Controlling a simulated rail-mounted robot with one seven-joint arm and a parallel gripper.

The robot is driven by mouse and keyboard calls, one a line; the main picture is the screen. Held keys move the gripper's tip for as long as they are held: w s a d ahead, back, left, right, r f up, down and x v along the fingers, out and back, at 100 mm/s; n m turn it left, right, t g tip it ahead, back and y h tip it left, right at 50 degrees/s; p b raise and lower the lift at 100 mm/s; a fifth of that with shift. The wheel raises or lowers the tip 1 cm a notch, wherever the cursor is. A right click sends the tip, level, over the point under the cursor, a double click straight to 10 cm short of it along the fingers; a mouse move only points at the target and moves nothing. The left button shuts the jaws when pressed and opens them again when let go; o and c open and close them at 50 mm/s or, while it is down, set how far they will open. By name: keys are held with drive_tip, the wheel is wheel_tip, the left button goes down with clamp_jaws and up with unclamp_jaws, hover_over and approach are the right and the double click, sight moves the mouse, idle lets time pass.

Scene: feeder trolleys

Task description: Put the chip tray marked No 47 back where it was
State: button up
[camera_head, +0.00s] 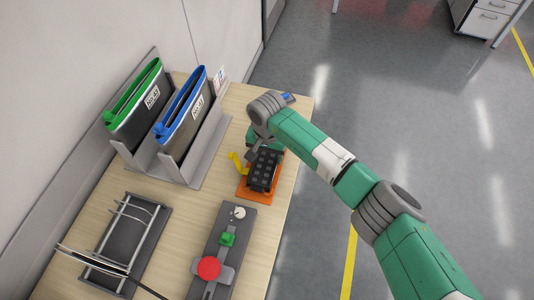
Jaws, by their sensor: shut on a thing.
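A black chip tray (264,170) with a grid of pockets is over an orange plate (245,196) near the right edge of the wooden table. I cannot read a No 47 mark on it. My gripper (255,155) is at the tray's far end and is shut on it; its fingertips are partly hidden by my wrist. I cannot tell whether the tray rests on the plate or is held just above it. A yellow hooked piece (238,161) is beside the tray on its left.
A grey rack (207,160) holds a green-topped (140,105) and a blue-topped black holder (185,112), with labels too small to read surely. In front are a control box with a red button (209,268) and a wire stand (125,240). Open floor lies right.

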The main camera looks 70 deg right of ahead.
sight(267, 158)
drive_tip(key=shift+f, duration=0.5)
drive_tip(key=o, duration=1.3)
drive_tip(key=shift+c, duration=0.2)
wheel_tip(267, 158, up, 8)
drive_tip(key=shift+f+p, duration=0.1)
drive_tip(key=shift+p, duration=0.4)
